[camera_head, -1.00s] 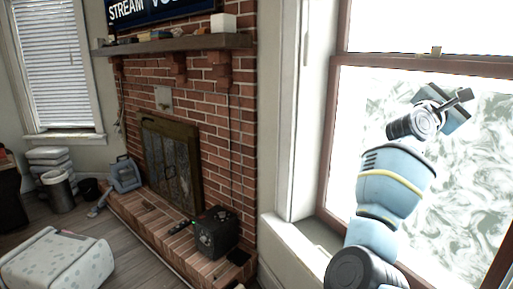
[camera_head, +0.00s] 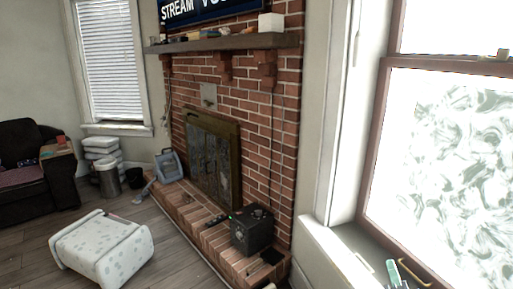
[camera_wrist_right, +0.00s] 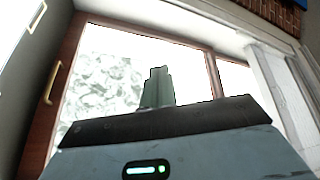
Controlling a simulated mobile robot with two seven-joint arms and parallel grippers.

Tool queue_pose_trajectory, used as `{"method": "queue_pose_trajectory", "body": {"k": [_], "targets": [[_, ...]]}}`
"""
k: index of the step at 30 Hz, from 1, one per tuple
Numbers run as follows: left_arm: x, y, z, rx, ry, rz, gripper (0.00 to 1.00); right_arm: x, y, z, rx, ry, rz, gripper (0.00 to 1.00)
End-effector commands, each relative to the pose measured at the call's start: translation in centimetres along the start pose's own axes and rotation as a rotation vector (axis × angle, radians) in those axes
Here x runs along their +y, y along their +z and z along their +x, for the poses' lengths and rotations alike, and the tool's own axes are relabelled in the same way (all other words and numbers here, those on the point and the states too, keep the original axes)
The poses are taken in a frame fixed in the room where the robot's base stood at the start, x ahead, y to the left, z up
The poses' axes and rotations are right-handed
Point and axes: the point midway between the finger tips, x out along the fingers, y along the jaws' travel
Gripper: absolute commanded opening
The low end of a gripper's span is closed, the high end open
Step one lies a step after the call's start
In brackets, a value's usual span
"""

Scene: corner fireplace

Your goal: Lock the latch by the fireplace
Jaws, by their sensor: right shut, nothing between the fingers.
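The small brass latch (camera_head: 502,55) sits on the middle rail of the window, right of the fireplace (camera_head: 213,160), at the head view's right edge. Its lever position is too small to tell. Only the pale green tip of my right gripper (camera_head: 394,272) shows at the bottom of the head view, low by the window sill and well below the latch. In the right wrist view my gripper (camera_wrist_right: 157,88) is shut and empty, with bright window glass behind it. I cannot make out the latch there. My left gripper is not in view.
A brass handle (camera_head: 413,272) is on the window's bottom rail; a brass handle also shows in the wrist view (camera_wrist_right: 50,82). A white sill (camera_head: 345,255) runs beneath the window. A black box (camera_head: 252,230) stands on the brick hearth. A white spotted stool (camera_head: 100,250) stands on the floor.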

Motion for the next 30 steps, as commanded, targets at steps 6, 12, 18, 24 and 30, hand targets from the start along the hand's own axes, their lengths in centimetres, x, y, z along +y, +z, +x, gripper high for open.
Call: {"method": "queue_pose_trajectory", "body": {"k": [6,12,18,24,30], "targets": [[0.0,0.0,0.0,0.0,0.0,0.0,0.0,6.2,8.2,-10.8,-0.315,0.128,-0.364,0.0],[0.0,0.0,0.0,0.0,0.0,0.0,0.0,10.2,13.4,-22.1,-0.609,0.184,-0.649,0.0],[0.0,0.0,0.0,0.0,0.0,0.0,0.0,12.2,16.3,-33.6,-0.891,0.19,-0.877,0.0],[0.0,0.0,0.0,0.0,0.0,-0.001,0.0,12.4,17.1,-40.5,-1.059,0.169,-0.999,0.0],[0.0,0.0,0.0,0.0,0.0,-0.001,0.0,12.4,17.2,-42.0,-1.096,0.162,-1.026,0.0]]}}
